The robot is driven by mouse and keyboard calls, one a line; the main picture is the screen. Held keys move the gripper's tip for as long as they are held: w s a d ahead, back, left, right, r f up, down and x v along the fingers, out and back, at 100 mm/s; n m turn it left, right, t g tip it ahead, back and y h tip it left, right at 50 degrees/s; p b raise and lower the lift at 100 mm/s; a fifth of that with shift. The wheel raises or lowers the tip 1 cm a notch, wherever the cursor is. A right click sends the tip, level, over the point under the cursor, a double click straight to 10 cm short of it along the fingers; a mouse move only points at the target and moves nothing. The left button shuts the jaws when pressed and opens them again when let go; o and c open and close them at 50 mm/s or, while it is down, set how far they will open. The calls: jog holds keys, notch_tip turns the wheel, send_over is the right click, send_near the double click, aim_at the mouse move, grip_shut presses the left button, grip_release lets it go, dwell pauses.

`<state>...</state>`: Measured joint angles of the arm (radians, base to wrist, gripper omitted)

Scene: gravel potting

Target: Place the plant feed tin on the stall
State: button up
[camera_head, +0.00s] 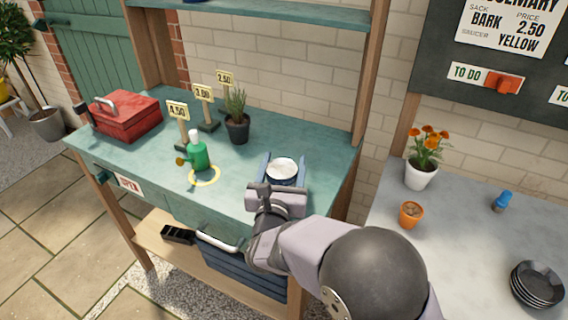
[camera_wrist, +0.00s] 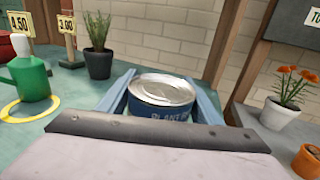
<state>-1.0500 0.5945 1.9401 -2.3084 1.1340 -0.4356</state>
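The plant feed tin (camera_head: 282,170) is a round blue tin with a pale silvery lid, upright over the right part of the green stall top (camera_head: 245,160). In the wrist view the tin (camera_wrist: 160,100) shows part of its lettering, "PLANT". My gripper (camera_head: 283,168) has one blue finger along each side of the tin, with no clear gap. The fingers flank it in the wrist view too (camera_wrist: 161,88). The tin's base is hidden behind my gripper, so I cannot tell whether it touches the stall top.
A green bottle (camera_head: 197,154) stands in a yellow ring (camera_head: 205,181). A potted herb (camera_head: 237,125), price signs (camera_head: 203,94) and a red toolbox (camera_head: 126,112) are further left. A grey side table (camera_head: 465,240) holds an orange-flowered plant (camera_head: 422,172) and a terracotta pot (camera_head: 410,214).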

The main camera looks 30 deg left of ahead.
aim_at(280, 183)
jog(key=shift+o, duration=1.2)
jog(key=shift+r, duration=0.1)
jog(key=shift+r+p, duration=0.2)
jog(key=shift+p, duration=0.15)
jog(key=b+v, duration=0.2)
jog(key=v, duration=1)
jog(key=shift+d, duration=0.1)
